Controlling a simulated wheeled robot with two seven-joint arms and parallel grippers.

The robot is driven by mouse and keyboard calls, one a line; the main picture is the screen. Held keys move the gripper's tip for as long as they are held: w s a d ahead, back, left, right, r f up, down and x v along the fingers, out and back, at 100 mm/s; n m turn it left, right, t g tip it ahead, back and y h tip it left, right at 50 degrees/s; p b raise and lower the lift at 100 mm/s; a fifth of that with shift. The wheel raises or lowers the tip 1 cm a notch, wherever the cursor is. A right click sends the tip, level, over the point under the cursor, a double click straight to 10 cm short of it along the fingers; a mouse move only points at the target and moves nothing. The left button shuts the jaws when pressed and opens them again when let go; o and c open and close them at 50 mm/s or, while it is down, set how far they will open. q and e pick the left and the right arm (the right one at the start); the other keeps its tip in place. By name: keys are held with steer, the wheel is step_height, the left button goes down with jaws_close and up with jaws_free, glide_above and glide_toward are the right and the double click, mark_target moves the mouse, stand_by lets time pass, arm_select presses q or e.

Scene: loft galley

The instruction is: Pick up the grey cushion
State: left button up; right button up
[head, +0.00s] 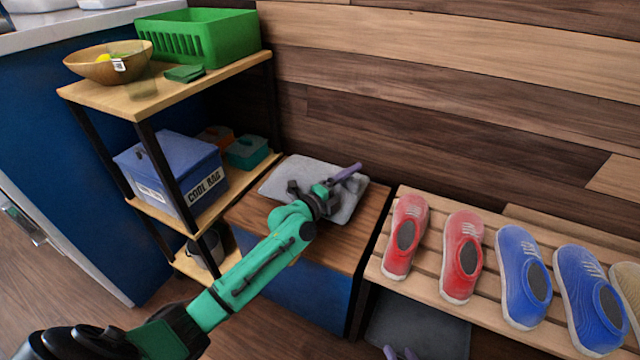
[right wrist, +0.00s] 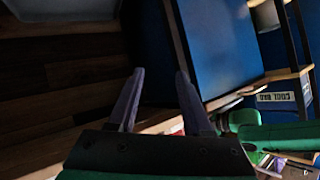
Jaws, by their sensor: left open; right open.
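The grey cushion (head: 346,208) lies flat on the wooden top of a blue bench (head: 357,240), against the plank wall. My left gripper (head: 351,172) reaches over the cushion from the left and hides part of its middle. Its purple fingers are open near the cushion's far right part; I cannot tell whether they touch it. My right gripper (head: 400,352) shows only its fingertips at the bottom edge, low in front of the shoe rack. In the right wrist view its fingers (right wrist: 158,76) are open and empty. The cushion does not show there.
A shelf unit (head: 135,97) stands left of the bench with a green crate (head: 210,38), a wooden bowl (head: 108,66) and a blue cool bag (head: 172,170). A slatted rack (head: 437,225) with red shoes (head: 462,255) and blue shoes (head: 524,275) stands right.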

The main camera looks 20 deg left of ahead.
arm_select(q)
steer(key=shift+w+d, duration=0.2)
steer(key=shift+w, duration=0.15)
jaws_close()
steer(key=shift+r, duration=0.1)
